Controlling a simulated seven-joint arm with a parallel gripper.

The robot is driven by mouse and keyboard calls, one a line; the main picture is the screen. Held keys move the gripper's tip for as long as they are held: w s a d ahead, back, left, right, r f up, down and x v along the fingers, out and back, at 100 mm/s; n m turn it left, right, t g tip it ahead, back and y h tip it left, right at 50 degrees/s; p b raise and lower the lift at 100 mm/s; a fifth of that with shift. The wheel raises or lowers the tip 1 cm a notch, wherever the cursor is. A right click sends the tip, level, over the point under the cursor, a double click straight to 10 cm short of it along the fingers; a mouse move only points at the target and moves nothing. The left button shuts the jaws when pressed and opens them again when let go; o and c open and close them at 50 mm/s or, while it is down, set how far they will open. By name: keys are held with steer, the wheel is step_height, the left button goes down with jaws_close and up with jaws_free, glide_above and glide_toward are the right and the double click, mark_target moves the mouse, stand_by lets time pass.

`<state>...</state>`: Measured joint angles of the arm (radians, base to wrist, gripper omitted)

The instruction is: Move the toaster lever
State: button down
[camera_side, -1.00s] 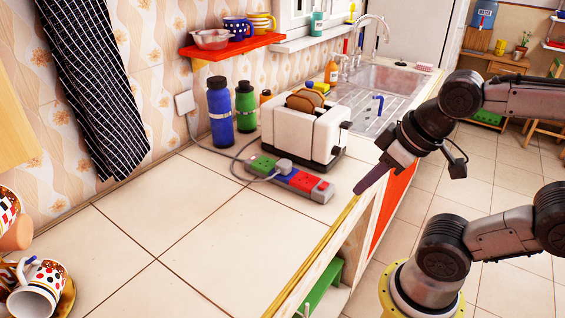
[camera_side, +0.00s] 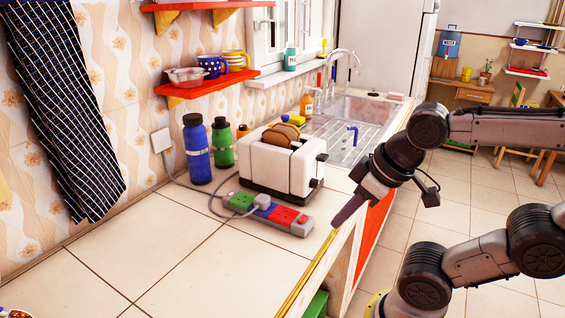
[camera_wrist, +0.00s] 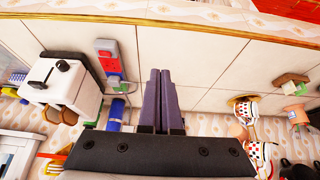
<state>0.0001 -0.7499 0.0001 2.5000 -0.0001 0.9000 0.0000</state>
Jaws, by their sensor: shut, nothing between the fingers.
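The white toaster (camera_side: 280,168) with a dark base stands on the counter, with brown toast (camera_side: 281,135) in its top. Two black parts stick out of its right end: an upper one (camera_side: 321,157) and a lower one (camera_side: 316,183). I cannot tell surely which is the lever. In the wrist view the toaster (camera_wrist: 68,85) is at the left, its end with the black parts towards the top. My gripper (camera_side: 340,217) is at the counter's front edge, right of and nearer than the toaster, apart from it. Its purple fingers (camera_wrist: 160,75) are shut and empty.
A power strip (camera_side: 268,213) with a plugged-in cord lies in front of the toaster. Blue (camera_side: 196,149) and green (camera_side: 222,144) bottles stand to its left. The sink (camera_side: 356,120) is behind.

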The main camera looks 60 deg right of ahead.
stand_by(0.4)
steer(key=w+d+r+n, duration=0.35)
steer(key=w+r, duration=0.25)
steer(key=r, duration=0.3)
steer(key=w+d+r+g, duration=0.2)
steer(key=w+d, duration=0.6)
steer(key=w+d+f+m+g, duration=0.1)
steer(key=d+f, duration=0.3)
steer(key=d, duration=0.6)
steer(key=w+d+f+m+g, duration=0.1)
steer(key=d+f+m, duration=0.1)
steer(key=d, duration=0.8)
steer(key=shift+d+f, duration=0.25)
steer(key=shift+f, duration=0.6)
steer(key=shift+m, duration=0.25)
